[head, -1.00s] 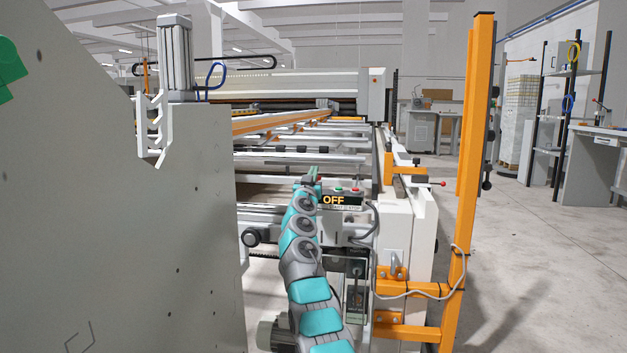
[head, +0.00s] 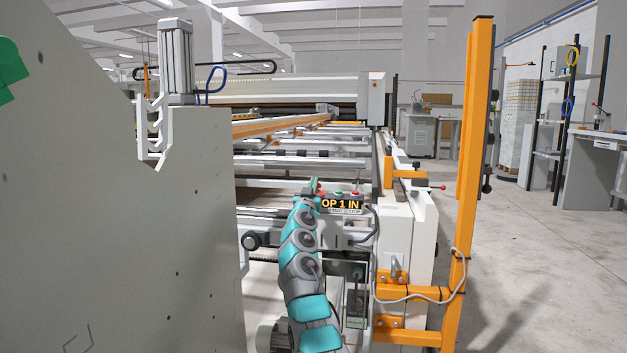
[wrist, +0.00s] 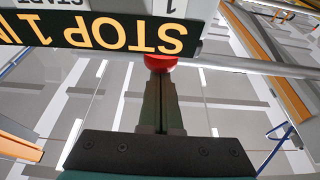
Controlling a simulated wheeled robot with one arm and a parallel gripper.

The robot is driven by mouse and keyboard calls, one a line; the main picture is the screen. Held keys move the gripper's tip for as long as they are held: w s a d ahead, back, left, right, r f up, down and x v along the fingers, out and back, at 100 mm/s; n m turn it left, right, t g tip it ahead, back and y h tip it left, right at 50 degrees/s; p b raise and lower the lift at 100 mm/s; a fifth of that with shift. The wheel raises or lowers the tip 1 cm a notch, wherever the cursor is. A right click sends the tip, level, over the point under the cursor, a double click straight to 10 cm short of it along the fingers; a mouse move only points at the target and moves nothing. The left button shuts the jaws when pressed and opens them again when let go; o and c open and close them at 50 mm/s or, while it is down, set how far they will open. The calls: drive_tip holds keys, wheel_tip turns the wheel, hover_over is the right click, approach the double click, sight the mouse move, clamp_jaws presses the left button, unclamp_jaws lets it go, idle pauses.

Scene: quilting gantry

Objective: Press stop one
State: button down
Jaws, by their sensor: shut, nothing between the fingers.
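A control box carries a dark display (head: 343,204) with orange letters; in the head view it reads "OP 1 IN", its left part hidden by my arm. In the wrist view the display (wrist: 100,33) reads "STOP 1 I…" upside down. A red button (wrist: 160,62) sits at the display's edge, right at the tips of my gripper (wrist: 159,80); they appear to touch it. My gripper is shut and empty. In the head view my gripper (head: 311,188) is at the left end of the box, with green and red buttons on its top.
A large grey panel (head: 190,230) fills the left. An orange post (head: 470,150) with a looping cable stands at the right of the machine. The machine's rails (head: 280,125) run away behind the box. Open floor (head: 530,260) lies to the right.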

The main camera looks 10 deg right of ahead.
drive_tip(key=shift+f, duration=0.2)
wheel_tip(320, 180, up, 4)
drive_tip(key=shift+f, duration=0.1)
drive_tip(key=shift+s+r+b, duration=0.1)
drive_tip(key=shift+r+b, duration=0.1)
drive_tip(key=shift+b, duration=0.15)
drive_tip(key=b+v, duration=0.6)
drive_tip(key=v, duration=0.3)
drive_tip(key=shift+s+a+b, duration=0.15)
drive_tip(key=shift+s+b, duration=0.25)
